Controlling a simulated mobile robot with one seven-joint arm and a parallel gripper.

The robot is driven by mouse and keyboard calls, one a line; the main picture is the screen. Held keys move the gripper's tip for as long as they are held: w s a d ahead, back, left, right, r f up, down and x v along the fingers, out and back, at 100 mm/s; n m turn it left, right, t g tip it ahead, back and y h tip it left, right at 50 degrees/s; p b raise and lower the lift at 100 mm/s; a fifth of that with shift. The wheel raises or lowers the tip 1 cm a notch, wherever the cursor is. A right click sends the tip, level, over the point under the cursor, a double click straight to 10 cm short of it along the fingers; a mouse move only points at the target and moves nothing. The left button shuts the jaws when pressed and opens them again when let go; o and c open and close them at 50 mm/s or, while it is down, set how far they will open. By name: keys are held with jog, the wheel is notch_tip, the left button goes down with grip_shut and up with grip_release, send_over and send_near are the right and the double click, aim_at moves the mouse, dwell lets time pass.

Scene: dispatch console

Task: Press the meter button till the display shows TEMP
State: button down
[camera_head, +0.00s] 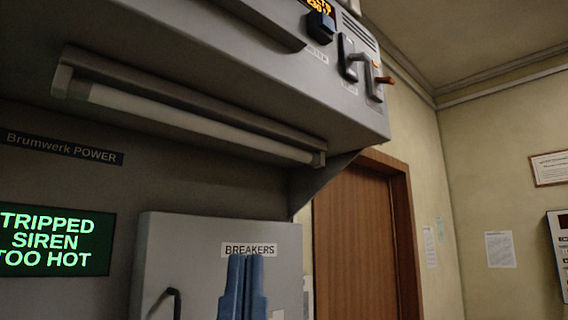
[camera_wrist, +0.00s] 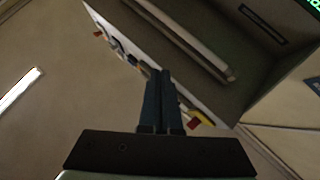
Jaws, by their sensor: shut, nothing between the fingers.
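An amber-lit display (camera_head: 321,6) sits on the front of the grey overhead unit, cut off by the top edge of the head view; its text cannot be read for certain. A dark blue button-like block (camera_head: 321,28) is just below it, with a small label that is too small to read. My gripper (camera_head: 246,258) is shut and empty, its blue fingers pointing up in front of the breakers box, well below and left of the display. In the wrist view my gripper (camera_wrist: 161,73) shows its fingers together, with the overhead unit beyond; the display cannot be made out there.
A BREAKERS box (camera_head: 190,245) stands behind my gripper. A green-text screen (camera_head: 55,243) reads TRIPPED SIREN TOO HOT.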

jog(key=m+g+p, duration=0.4)
jog(key=m+p, duration=1.8)
jog(key=p, duration=0.5)
send_near(327, 23)
jog(key=s+d+r, duration=0.2)
jog(key=d+r, duration=0.3)
jog(key=d, duration=0.3)
jog(key=shift+w+a+f+h, duration=0.15)
jog(key=shift+a+f+h, duration=0.05)
jog(key=shift+h, duration=0.2)
jog(key=w+a, duration=0.5)
jog(key=w, duration=0.2)
jog(key=shift+a, duration=0.25)
jog(key=shift+w+a, duration=0.25)
jog(key=shift+w, duration=0.1)
